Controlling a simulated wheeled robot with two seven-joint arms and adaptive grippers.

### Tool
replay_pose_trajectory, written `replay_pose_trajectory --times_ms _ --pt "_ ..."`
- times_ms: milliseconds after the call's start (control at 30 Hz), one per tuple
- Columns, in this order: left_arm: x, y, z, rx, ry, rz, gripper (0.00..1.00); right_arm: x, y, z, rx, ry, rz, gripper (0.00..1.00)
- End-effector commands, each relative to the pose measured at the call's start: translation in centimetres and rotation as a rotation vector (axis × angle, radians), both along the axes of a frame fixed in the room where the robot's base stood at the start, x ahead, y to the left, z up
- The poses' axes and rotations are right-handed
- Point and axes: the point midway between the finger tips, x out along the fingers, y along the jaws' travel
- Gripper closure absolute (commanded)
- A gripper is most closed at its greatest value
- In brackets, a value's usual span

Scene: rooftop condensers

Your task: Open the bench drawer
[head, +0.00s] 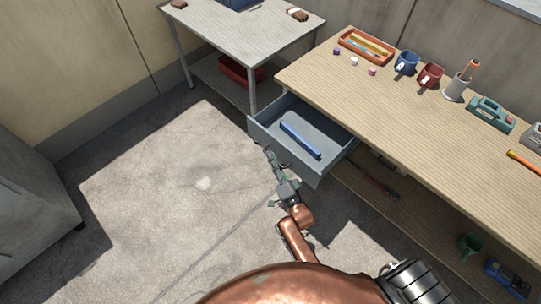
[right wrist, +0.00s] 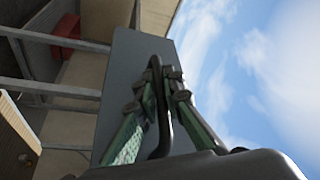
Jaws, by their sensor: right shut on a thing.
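The bench drawer (head: 292,158), grey-blue, stands pulled out from under the wooden bench (head: 400,105). A long blue object (head: 300,139) lies inside it. My right gripper (head: 270,160) is at the drawer's front, at its left part. In the right wrist view the green fingers of my right gripper (right wrist: 163,85) are shut on the dark bar handle (right wrist: 157,110), with the drawer's grey front panel (right wrist: 120,75) behind. My left gripper does not show in either view.
A smaller grey table (head: 240,35) stands behind. A grey cabinet (head: 35,215) is at left; the floor between is clear.

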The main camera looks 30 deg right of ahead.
Motion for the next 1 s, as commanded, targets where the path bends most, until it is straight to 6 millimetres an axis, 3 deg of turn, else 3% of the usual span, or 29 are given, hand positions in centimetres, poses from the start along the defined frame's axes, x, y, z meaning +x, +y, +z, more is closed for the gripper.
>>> replay_pose_trajectory --times_ms 333,367,600,1000 --pt "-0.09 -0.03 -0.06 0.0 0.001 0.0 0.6 -0.03 0.06 -0.13 0.001 0.002 0.0 1.0" --pt "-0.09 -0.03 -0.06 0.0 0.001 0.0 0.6 -0.03 0.06 -0.13 0.001 0.002 0.0 0.91" --pt "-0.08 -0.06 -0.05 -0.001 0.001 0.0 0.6 -0.02 0.07 -0.07 0.0 0.001 0.0 0.74" --pt "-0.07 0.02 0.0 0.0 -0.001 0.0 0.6 -0.97 -0.01 -0.32 0.0 0.002 0.0 0.74"
